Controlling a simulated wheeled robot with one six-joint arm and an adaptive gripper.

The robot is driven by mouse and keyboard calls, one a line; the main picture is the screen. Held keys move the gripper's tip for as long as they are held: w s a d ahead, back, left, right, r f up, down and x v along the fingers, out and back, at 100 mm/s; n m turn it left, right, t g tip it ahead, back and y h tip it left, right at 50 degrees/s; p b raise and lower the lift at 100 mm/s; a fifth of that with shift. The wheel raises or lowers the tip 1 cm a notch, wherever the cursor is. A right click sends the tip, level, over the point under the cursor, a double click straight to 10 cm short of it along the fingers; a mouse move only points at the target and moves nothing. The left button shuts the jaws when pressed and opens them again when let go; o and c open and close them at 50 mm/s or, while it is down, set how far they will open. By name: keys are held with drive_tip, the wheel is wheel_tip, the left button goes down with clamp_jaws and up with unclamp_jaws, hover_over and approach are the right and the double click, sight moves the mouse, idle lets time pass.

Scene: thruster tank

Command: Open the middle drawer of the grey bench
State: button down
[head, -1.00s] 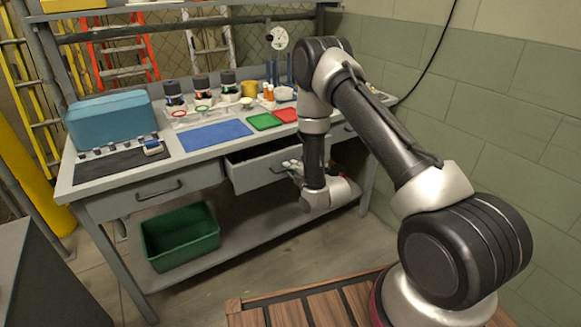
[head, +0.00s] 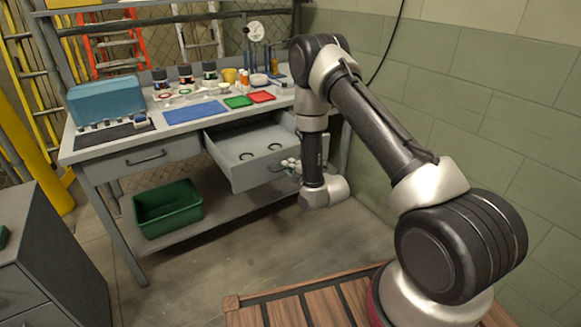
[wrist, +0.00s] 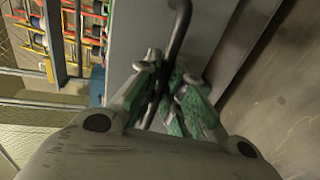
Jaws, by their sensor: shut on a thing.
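The middle drawer (head: 228,172) of the grey bench (head: 88,150) stands well open in the head view, its inside showing. Two dark ring-shaped items (head: 246,156) lie on its floor. My gripper (head: 290,164) is at the drawer front, partly hidden behind my arm. In the wrist view my gripper (wrist: 168,95) is shut on the dark drawer handle (wrist: 178,35), its green-padded fingers on both sides of the bar. The grey drawer front (wrist: 135,35) lies just beyond the fingers.
The left drawer (head: 145,160) is shut. A green bin (head: 168,212) sits on the bench's lower shelf. A blue toolbox (head: 105,99) and several small items stand on the top. A dark grey cabinet (head: 50,245) is at left. Floor before the bench is clear.

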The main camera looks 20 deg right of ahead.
drive_tip(key=shift+s, duration=0.25)
drive_tip(key=c, duration=1.5)
unclamp_jaws()
drive_tip(key=shift+c, duration=0.2)
drive_tip(key=shift+d, duration=0.1)
drive_tip(key=v, duration=1.2)
